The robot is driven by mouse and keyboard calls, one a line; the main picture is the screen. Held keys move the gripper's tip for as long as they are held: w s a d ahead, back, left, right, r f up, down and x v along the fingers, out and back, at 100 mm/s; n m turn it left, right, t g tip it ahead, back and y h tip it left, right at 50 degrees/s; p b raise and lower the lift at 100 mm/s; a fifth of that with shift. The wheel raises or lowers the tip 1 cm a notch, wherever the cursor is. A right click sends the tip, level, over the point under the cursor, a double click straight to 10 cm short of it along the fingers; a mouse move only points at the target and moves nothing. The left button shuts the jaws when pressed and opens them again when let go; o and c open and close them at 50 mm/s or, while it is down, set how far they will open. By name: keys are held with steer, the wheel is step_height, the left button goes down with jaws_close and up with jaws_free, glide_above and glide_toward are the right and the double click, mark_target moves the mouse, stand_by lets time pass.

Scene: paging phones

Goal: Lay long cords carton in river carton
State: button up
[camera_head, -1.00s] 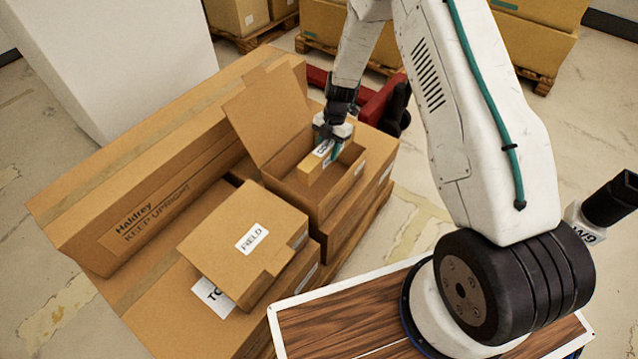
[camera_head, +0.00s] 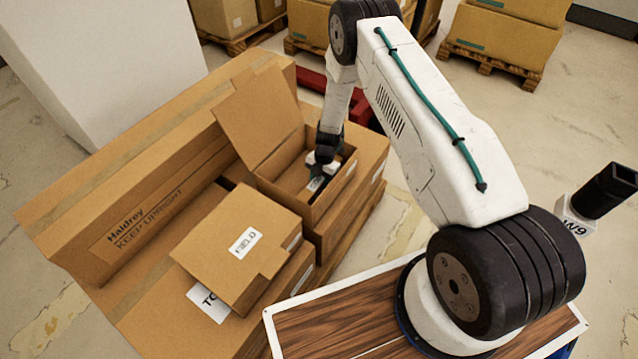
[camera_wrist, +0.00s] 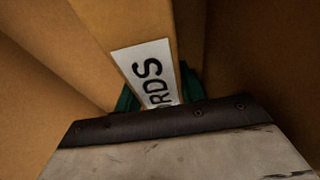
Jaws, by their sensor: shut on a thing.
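The long cords carton (camera_wrist: 122,28) is a narrow brown box with a white label, of which "RDS" can be read in the wrist view. My gripper (camera_head: 316,183) is shut on it, with green fingers (camera_wrist: 127,101) on its two sides. In the head view it is down inside an open brown carton (camera_head: 336,192) whose big flap (camera_head: 256,117) stands up. This open carton fits the river carton, but I cannot read its name. My gripper hides most of the cords carton in the head view. I cannot tell whether the cords carton touches the floor inside.
A carton labelled FIELD (camera_head: 215,238) sits to the front left, partly over another label. A long Haldrey carton (camera_head: 135,215) lies behind it. A white block (camera_head: 105,65) stands at the far left. Pallets with cartons (camera_head: 500,40) are at the back.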

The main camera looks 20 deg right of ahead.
steer(key=shift+f, duration=0.25)
steer(key=o, duration=1.3)
steer(key=shift+o, duration=0.2)
